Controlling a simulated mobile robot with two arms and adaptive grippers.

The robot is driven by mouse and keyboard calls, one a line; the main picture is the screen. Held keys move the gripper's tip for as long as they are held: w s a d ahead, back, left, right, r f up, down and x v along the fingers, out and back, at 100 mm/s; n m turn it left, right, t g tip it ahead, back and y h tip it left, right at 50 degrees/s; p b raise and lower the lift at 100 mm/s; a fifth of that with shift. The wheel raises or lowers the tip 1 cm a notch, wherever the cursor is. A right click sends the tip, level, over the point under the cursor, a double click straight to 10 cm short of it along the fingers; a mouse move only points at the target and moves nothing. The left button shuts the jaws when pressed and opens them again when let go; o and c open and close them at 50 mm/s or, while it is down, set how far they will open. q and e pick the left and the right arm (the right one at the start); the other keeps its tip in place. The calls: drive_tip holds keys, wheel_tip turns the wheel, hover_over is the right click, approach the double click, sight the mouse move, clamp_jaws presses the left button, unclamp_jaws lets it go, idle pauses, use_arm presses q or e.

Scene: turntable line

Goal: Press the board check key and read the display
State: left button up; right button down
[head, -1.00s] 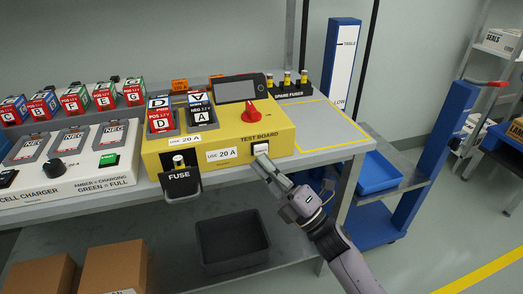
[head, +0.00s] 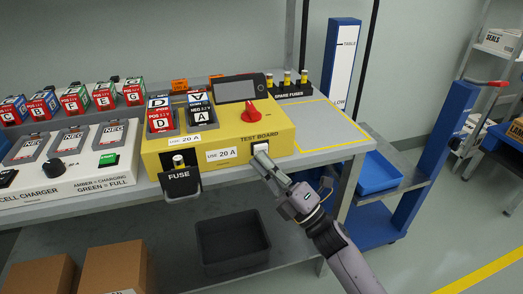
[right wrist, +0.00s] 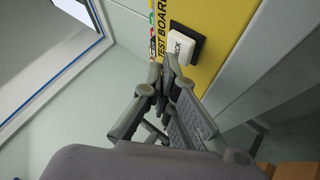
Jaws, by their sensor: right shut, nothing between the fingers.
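The yellow test board (head: 215,142) sits on the bench with a dark display (head: 235,89) on top; the display looks blank. A white check key (head: 260,147) is on its front face, and in the right wrist view the key (right wrist: 181,46) shows its "CHECK" lettering in a black surround. My right gripper (head: 263,156) is shut and empty, its tips at the key's lower edge in the head view. In the right wrist view the gripper (right wrist: 172,68) points at the key; I cannot tell whether it touches. My left gripper is out of view.
Cells marked D and A (head: 161,116) stand in the board. A red knob (head: 250,111) and a fuse holder (head: 180,182) are on it. Spare fuses (head: 288,82) stand behind. The cell charger (head: 75,165) is at left. The grey marked area (head: 318,122) at right is empty.

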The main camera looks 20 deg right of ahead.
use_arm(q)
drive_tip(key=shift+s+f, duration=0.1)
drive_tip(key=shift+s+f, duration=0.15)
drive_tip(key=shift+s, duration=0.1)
use_arm(e)
drive_tip(key=shift+w, duration=0.15)
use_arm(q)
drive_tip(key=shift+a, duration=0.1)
